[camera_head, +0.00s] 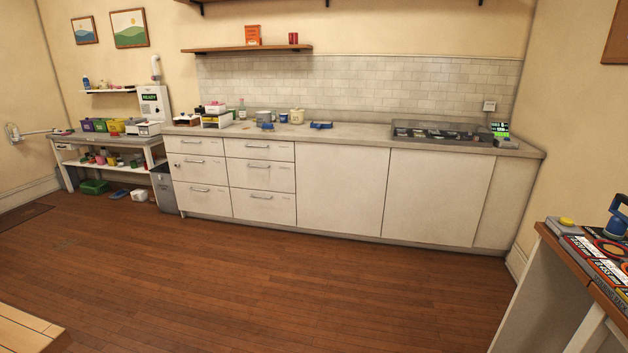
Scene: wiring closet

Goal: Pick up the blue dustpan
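I cannot pick out the blue dustpan for certain. A small flat blue thing (120,194) lies on the floor under the shelf bench at the left, between a green bin and a white item; it is too small to tell its shape. On the long counter, a low blue thing (321,125) lies right of the mugs, and another small blue thing (267,126) lies in front of a grey pot; their kinds are unclear too. Neither of my grippers is in view.
The long counter (360,132) with white cabinets runs along the back wall. A grey waste bin (162,187) stands at its left end, beside the shelf bench (70,139). The wooden floor (260,285) is clear. A table (545,232) stands at right; a pale wooden edge (25,330) is lower left.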

